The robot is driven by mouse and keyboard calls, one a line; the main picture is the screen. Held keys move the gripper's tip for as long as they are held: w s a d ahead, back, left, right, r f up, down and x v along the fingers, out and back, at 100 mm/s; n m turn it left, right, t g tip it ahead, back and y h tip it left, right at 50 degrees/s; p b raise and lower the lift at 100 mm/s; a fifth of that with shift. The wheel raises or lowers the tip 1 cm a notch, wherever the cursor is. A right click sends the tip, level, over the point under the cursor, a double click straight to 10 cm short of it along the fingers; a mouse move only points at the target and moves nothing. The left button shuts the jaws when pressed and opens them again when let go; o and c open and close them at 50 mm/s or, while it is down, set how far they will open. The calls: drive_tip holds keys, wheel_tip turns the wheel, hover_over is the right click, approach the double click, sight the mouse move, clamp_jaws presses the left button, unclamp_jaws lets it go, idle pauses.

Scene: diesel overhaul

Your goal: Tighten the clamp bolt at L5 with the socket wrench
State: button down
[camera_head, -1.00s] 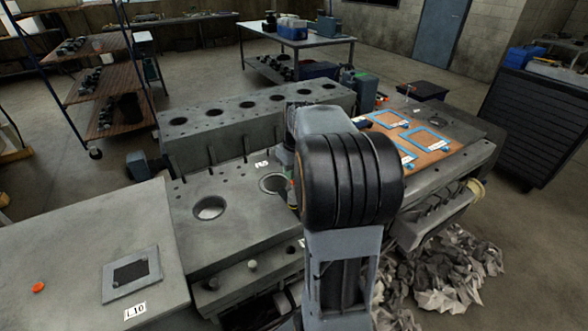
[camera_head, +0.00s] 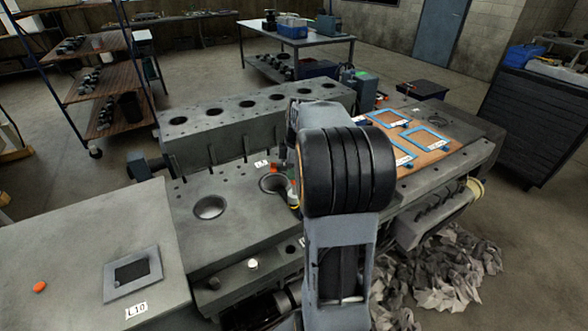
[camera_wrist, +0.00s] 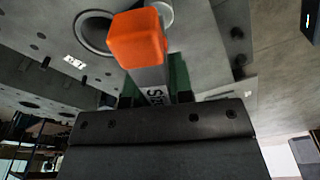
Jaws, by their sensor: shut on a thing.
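My gripper (camera_wrist: 155,88) has green fingers, shut on a grey bar with lettering and an orange block on its end, which I take to be the socket wrench (camera_wrist: 138,40). In the wrist view the orange block hangs over the grey deck beside a round bore. In the head view the wrench's orange end (camera_head: 275,167) shows by the second bore, just left of my arm. My arm hides most of the gripper there. A small label (camera_head: 262,163) stands behind this bore, too small to read surely. I cannot pick out the L5 clamp bolt or see the socket on it.
The engine deck (camera_head: 235,235) has an open bore (camera_head: 209,207) at left. A long block with several holes (camera_head: 250,112) stands behind. A panel with blue frames (camera_head: 428,160) lies right. A left plate bears the label L10 (camera_head: 136,309) and an orange cap (camera_head: 39,286). Crumpled paper (camera_head: 460,270) lies right below.

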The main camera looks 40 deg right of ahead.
drive_tip(key=n, duration=0.4)
drive_tip(key=shift+g, duration=0.3)
drive_tip(key=n, duration=0.4)
drive_tip(key=shift+p, duration=0.3)
drive_tip(key=n+g, duration=0.1)
drive_tip(key=n, duration=0.3)
drive_tip(key=shift+n, duration=0.4)
drive_tip(key=n+p, duration=0.1)
drive_tip(key=n, duration=0.2)
drive_tip(key=shift+n, duration=0.4)
drive_tip(key=shift+f, duration=0.1)
